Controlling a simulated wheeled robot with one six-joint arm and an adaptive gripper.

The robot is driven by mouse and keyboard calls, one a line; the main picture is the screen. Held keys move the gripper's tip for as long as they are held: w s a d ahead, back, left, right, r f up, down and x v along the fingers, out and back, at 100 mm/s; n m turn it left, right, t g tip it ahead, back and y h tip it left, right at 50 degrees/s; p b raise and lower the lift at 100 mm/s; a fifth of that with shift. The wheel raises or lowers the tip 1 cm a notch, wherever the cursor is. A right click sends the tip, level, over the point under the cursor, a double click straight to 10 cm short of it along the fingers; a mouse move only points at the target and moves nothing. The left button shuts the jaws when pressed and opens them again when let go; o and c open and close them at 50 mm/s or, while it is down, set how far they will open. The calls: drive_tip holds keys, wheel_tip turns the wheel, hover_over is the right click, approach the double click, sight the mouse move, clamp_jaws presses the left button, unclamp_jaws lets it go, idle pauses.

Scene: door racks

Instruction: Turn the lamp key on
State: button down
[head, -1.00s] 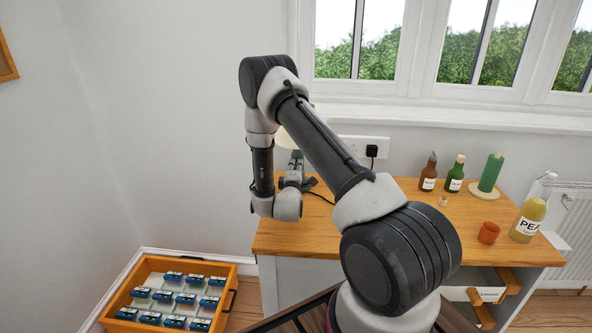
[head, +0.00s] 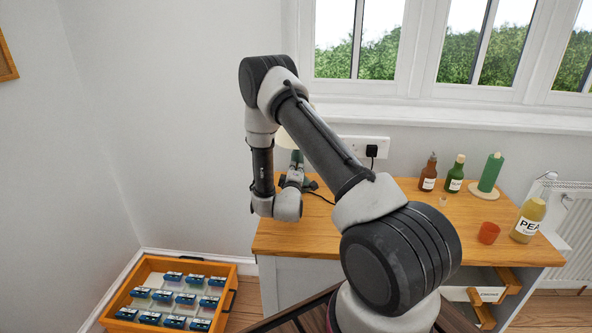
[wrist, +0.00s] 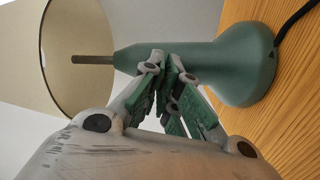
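In the head view the lamp (head: 296,157) stands at the back left of the wooden desk, partly hidden by my arm. My gripper (wrist: 167,60) is at the lamp body, its two green-padded fingers converging with the tips very close together. The lamp key is not visible; the fingers cover that part of the body. I cannot tell whether anything is between the tips.
The desk top (head: 330,236) is clear in front of the lamp. A black cord runs from the lamp towards the wall socket (head: 372,151). A wooden crate (head: 236,268) sits on the floor at left.

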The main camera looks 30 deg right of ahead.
drive_tip(key=shift+m, duration=7.6)
drive_tip(key=c, duration=1.7)
unclamp_jaws()
drive_tip(key=shift+s+a, duration=0.1)
drive_tip(key=shift+s, duration=0.05)
drive_tip(key=v, duration=1.1)
drive_tip(key=shift+s+a, duration=0.25)
drive_tip(key=shift+s, duration=0.05)
